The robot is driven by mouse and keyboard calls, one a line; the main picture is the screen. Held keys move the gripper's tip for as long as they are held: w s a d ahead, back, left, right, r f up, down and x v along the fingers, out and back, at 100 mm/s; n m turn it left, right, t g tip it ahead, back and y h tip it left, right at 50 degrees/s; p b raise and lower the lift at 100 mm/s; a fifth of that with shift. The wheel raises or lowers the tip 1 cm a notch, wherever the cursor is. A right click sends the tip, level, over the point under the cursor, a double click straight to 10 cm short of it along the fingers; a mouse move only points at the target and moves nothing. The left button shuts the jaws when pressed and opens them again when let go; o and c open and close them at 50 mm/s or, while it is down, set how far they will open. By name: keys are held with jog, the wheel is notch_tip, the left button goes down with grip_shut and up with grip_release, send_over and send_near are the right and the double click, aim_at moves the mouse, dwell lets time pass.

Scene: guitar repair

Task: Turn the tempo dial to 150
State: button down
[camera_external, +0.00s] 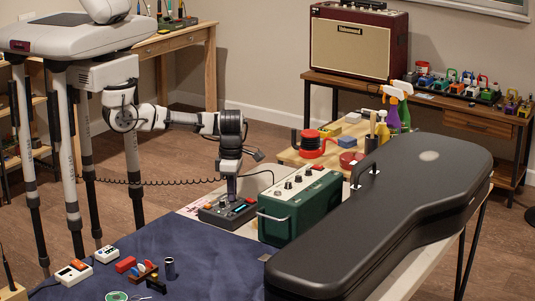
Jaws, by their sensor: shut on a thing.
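A dark grey control box (213,214) with red and other small coloured controls on its top lies near the back edge of the blue-covered bench. My arm comes in from the upper left and bends down, and my gripper (232,198) points straight down at the top of this box. The gripper is shut on a small part there, which I take to be the tempo dial. The dial itself is hidden by the fingers, and its setting cannot be read at this size.
A green amplifier box (305,207) with knobs stands close on the right. A large black guitar case (385,215) fills the right of the bench. A curled cable passes behind my gripper. Small pedals (74,272) lie at the front left; the blue cloth (205,265) between is mostly clear.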

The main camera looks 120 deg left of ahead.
jog(key=m+b, duration=0.6)
jog(key=b, duration=0.1)
jog(key=shift+f, duration=0.25)
jog(key=m+b, duration=0.4)
jog(key=m, duration=0.2)
jog(key=shift+r+m, duration=0.15)
jog(key=shift+m, duration=0.25)
jog(key=m+b, duration=0.1)
jog(key=m, duration=0.5)
jog(key=shift+b, duration=0.35)
jog(key=m, duration=0.3)
jog(key=shift+r+m, duration=0.1)
jog(key=shift+m, duration=0.3)
jog(key=shift+w+m+b, duration=0.1)
jog(key=shift+m+b, duration=0.25)
jog(key=shift+m, duration=1.45)
jog(key=c, duration=1.3)
grip_release()
